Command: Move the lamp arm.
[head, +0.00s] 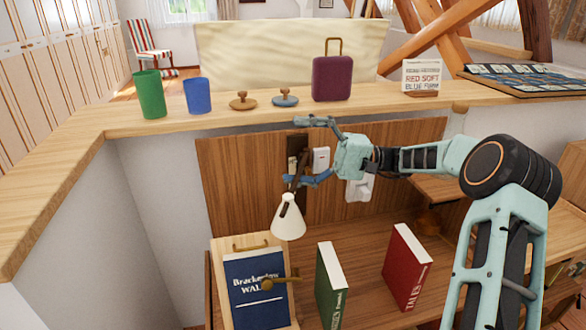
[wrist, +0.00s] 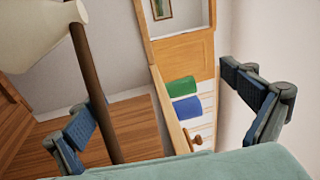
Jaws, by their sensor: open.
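The lamp has a cream-white shade (head: 289,220) hanging over the desk and a thin dark-brown lamp arm (head: 301,166) rising from it toward the wooden back panel. My gripper (head: 297,150) is open, with one finger above and one below, spread around the height of the lamp arm. In the wrist view the lamp arm (wrist: 92,90) runs down just inside the left finger, and the shade (wrist: 35,30) fills the upper left corner. The right finger is well apart from the arm. I cannot tell whether the left finger touches the arm. The lamp's base is hidden.
On the desk stand a blue book (head: 256,290) on a wooden holder, a green book (head: 331,285) and a red book (head: 406,268). The ledge (head: 225,117) above holds a green cup (head: 149,95), a blue cup (head: 197,96) and a purple suitcase-shaped object (head: 332,79).

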